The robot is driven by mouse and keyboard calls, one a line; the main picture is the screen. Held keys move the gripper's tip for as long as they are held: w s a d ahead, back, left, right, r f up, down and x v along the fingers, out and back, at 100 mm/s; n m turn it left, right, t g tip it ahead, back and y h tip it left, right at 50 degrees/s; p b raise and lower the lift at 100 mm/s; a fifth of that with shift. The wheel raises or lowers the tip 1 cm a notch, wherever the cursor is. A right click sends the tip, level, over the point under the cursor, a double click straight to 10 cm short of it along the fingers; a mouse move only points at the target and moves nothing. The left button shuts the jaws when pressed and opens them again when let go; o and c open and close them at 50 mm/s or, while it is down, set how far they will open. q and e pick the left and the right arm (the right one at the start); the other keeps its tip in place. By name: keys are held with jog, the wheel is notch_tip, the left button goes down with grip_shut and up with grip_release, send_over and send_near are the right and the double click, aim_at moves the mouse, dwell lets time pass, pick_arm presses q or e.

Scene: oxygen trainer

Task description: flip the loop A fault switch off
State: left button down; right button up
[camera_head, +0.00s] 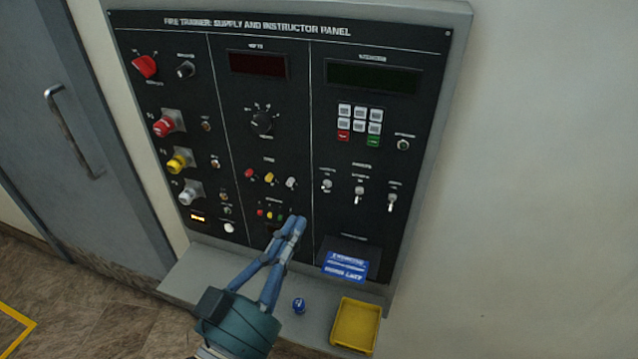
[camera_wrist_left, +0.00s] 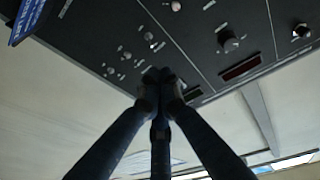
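Three small silver toggle switches sit in a row at the right of the black panel (camera_head: 290,130) in the head view: a left one (camera_head: 327,185), a middle one (camera_head: 359,194) and a right one (camera_head: 391,203). Their labels are too small to read, so I cannot tell which is loop A fault. My left gripper (camera_head: 294,224) has its blue fingertips together at the lower middle of the panel, left of and below the toggles. In the left wrist view the fingers (camera_wrist_left: 160,82) meet at their tips, with nothing visible between them. My right gripper is not in view.
A keypad (camera_head: 359,125) and a dark display (camera_head: 373,78) are above the toggles. Small coloured lamps (camera_head: 269,214) are beside my fingertips. A blue sign (camera_head: 345,266), a yellow tray (camera_head: 355,325) and a small blue object (camera_head: 299,305) are below, by the grey ledge (camera_head: 205,275).

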aim_at(325, 186)
pick_arm(q)
jog(key=p+x, duration=0.4)
jog(key=x, duration=0.5)
jog(key=shift+w+r, duration=0.1)
jog(key=shift+w+d, duration=0.2)
jog(key=shift+w, duration=0.2)
